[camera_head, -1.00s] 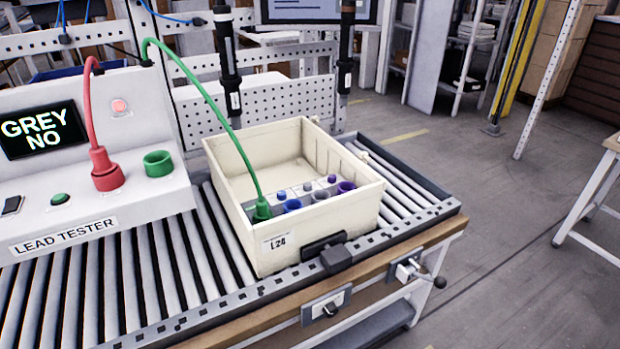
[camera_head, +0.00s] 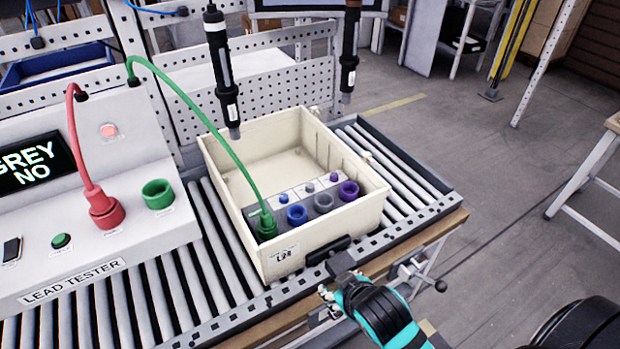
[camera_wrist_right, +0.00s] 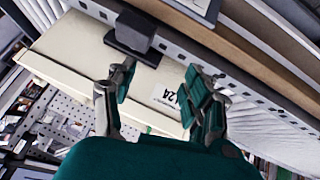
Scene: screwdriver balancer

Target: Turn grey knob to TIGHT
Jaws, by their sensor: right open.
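A small grey knob (camera_head: 309,187) stands on the panel inside the cream tote (camera_head: 235,205), between a blue knob (camera_head: 283,197) and a purple knob (camera_head: 333,177). Its setting marks are too small to read. My right gripper (camera_head: 333,280) is low in front of the tote, outside it and apart from the knob. In the right wrist view its two fingers (camera_wrist_right: 158,75) are spread and empty, with the tote's labelled front wall (camera_wrist_right: 150,90) beyond them. The knobs are hidden there. My left gripper is not in view.
Blue, grey and purple sockets line the panel's front, beside a green plug (camera_head: 266,225) and cable. The lead tester (camera_head: 100,235) reads GREY NO. Two black screwdrivers (camera_head: 222,75) hang near the tote. A black block (camera_head: 340,262) is at its front.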

